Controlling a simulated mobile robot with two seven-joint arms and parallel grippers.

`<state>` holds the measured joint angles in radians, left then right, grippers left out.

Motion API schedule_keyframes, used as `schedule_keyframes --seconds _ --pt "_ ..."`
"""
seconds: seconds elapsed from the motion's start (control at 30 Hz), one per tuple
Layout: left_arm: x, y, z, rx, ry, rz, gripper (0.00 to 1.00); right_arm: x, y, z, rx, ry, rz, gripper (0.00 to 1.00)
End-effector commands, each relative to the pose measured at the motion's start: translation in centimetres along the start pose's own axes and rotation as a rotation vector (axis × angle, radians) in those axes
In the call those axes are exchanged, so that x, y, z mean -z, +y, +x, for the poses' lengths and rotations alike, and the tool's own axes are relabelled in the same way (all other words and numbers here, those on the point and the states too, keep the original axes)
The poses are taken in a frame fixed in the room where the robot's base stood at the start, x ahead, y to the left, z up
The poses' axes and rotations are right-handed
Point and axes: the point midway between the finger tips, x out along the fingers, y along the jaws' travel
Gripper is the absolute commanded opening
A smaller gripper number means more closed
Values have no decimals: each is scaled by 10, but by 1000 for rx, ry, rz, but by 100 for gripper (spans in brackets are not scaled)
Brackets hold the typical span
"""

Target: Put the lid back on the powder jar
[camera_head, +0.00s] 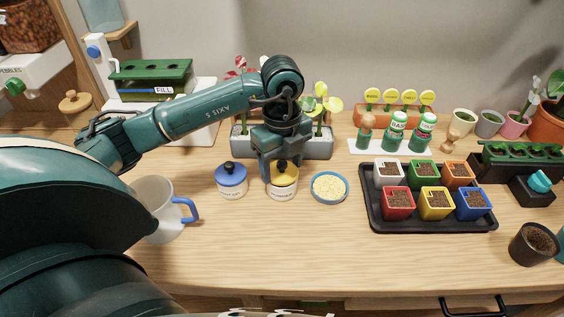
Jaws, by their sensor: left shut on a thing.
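The powder jar (283,193) is white with a dark label and stands on the wooden table near the middle. Its yellow lid (284,180) with a black knob is at the jar's mouth; I cannot tell whether it is fully seated or just above. My left gripper (282,169) reaches down from above, its fingers on either side of the lid, shut on it. The fingers hide part of the lid. My right gripper is not in view.
A blue-lidded jar (232,180) stands close on the left, and a blue-rimmed dish of pale yellow grains (329,188) close on the right. A grey planter (238,142) is behind. A mug (160,207) stands at left, a black seedling tray (374,213) at right. The front table is clear.

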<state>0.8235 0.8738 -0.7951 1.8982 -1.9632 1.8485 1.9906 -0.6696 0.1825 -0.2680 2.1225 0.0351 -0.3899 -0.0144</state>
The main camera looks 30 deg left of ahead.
Motion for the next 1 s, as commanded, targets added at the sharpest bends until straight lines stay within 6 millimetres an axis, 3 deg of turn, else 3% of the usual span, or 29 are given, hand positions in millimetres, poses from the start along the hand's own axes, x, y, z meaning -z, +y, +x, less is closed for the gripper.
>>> schedule_keyframes --seconds 0.2,0.23,0.53,0.7,0.87,1.0 --pt "0 0 0 1 0 0 41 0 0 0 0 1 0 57" --pt "0 0 0 1 0 0 63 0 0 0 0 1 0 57" --pt "0 0 0 1 0 0 88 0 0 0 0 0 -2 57" --pt "0 0 0 1 0 0 88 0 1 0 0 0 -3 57" --pt "0 0 0 1 0 0 100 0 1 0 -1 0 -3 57" --pt "0 0 0 1 0 0 100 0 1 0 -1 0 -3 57"
